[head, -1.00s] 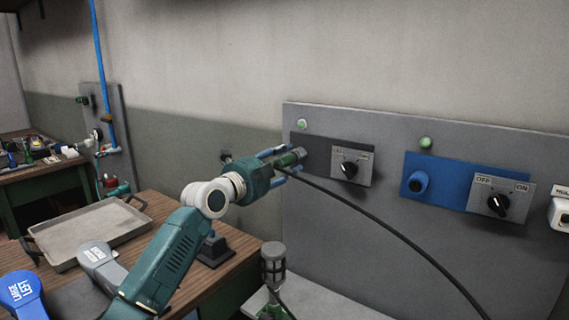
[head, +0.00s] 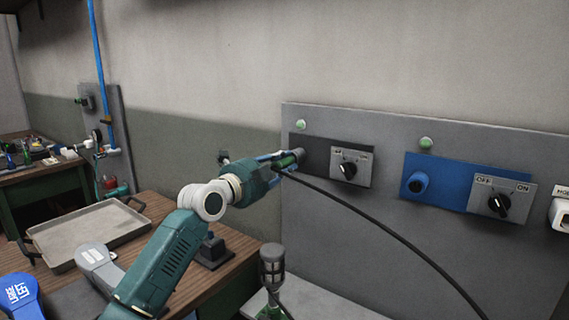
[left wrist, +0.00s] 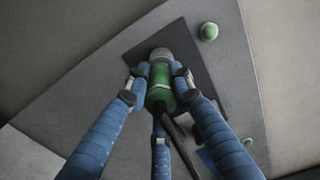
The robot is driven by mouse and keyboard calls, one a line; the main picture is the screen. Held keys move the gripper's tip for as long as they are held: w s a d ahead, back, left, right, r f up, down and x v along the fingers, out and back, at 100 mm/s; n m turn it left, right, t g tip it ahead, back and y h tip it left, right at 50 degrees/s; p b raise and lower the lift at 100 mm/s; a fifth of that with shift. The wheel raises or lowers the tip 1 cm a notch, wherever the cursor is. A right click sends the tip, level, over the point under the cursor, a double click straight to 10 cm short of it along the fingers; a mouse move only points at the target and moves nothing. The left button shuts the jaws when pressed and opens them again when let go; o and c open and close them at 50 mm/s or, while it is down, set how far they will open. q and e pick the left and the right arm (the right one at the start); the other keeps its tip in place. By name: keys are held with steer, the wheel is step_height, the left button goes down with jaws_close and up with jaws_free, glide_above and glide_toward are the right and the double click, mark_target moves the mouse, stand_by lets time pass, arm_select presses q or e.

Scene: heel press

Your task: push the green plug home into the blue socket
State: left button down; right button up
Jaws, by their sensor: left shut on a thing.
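The green plug (head: 288,160) is in my left gripper (head: 284,161), which is shut on it. A black cable hangs from the plug's rear and runs down to the right. The plug points at a grey round piece (head: 301,154) on the dark plate at the panel's left. I cannot tell how deep it sits there. The left wrist view shows the green plug (left wrist: 160,84) between the blue fingers, in line with the grey piece (left wrist: 161,55). The blue socket (head: 418,182) sticks out of a blue plate, well to the right, with nothing in it. My right gripper is not in view.
Rotary switches (head: 347,169) and (head: 499,204) sit beside the two sockets, with green lamps (head: 425,143) above. A grey and green upright object (head: 273,267) stands below the panel. A tray (head: 92,236) lies on the wooden bench. Space before the blue plate is clear, except for the cable.

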mark_target(275, 167)
arm_select(q)
steer(key=shift+v, duration=2.95)
steer(key=shift+r, duration=0.1)
steer(key=shift+p+v, duration=0.3)
steer(key=shift+v, duration=0.75)
steer(key=s+d+p, duration=0.3)
steer(key=s+d, duration=0.6)
steer(key=d, duration=0.4)
steer(key=s+d+p, duration=0.3)
steer(key=s+d, duration=0.6)
steer(key=d, duration=0.4)
steer(key=shift+s, duration=0.35)
steer(key=shift+w+d, duration=0.1)
steer(key=shift+x, duration=2.4)
